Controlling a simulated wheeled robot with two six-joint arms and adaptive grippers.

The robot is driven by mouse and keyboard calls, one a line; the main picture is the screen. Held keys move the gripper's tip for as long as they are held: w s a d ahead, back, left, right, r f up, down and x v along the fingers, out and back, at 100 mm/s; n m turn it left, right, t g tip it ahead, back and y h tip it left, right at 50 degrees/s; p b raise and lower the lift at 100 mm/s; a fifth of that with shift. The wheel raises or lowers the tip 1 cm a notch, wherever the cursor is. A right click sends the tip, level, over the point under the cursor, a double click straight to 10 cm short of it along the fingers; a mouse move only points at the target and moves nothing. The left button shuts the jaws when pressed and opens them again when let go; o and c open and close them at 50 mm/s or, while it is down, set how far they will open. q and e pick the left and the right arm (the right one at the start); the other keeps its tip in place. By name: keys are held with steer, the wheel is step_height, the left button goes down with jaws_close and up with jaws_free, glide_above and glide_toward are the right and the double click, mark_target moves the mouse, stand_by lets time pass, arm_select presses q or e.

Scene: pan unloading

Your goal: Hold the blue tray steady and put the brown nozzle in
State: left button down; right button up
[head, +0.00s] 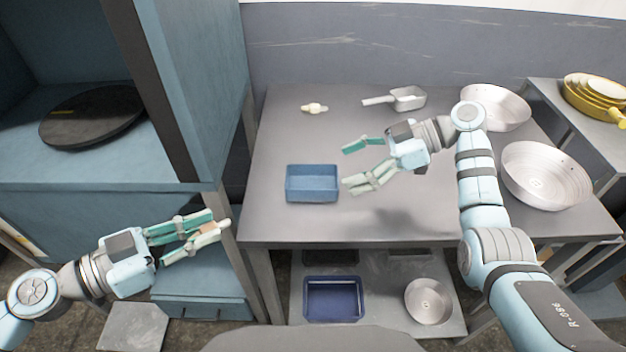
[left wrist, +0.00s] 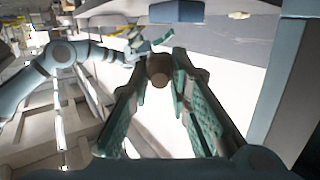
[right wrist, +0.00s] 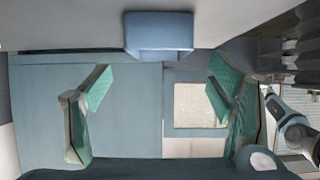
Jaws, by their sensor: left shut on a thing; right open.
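The blue tray (head: 312,196) sits empty on the grey table, near its front left. It shows at the top middle of the right wrist view (right wrist: 158,45). My right gripper (head: 347,167) is open and empty just right of the tray, its fingers pointing toward it, apart from it. My left gripper (head: 216,220) is left of the table, in front of the blue cabinet, shut on the brown nozzle (left wrist: 158,70). The nozzle's round brown end shows between the fingertips in the left wrist view; the fingers partly hide it in the head view.
A small cream piece (head: 314,107) and a white scoop (head: 408,97) lie at the table's back. Metal pans (head: 545,175) stand at the right. A darker blue bin (head: 333,299) and a pan (head: 429,300) are on the lower shelf. The cabinet post (head: 228,200) stands beside the left gripper.

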mark_target(317, 178)
arm_select(q)
steer(key=f, duration=0.1)
steer(key=b, duration=0.1)
steer(key=f+b, duration=0.1)
steer(key=shift+w+a+f, duration=0.1)
steer(key=shift+a+f, duration=0.15)
steer(key=shift+f, duration=0.1)
arm_select(e)
steer(key=x, duration=0.7)
steer(key=shift+w+f, duration=0.1)
steer(key=shift+f, duration=0.05)
steer(key=shift+a+f+b, duration=0.25)
steer(key=shift+a+b, duration=0.05)
steer(key=shift+a, duration=0.3)
arm_select(q)
steer(key=shift+d+f, duration=0.1)
steer(key=shift+f, duration=0.05)
arm_select(e)
steer(key=c, duration=0.7)
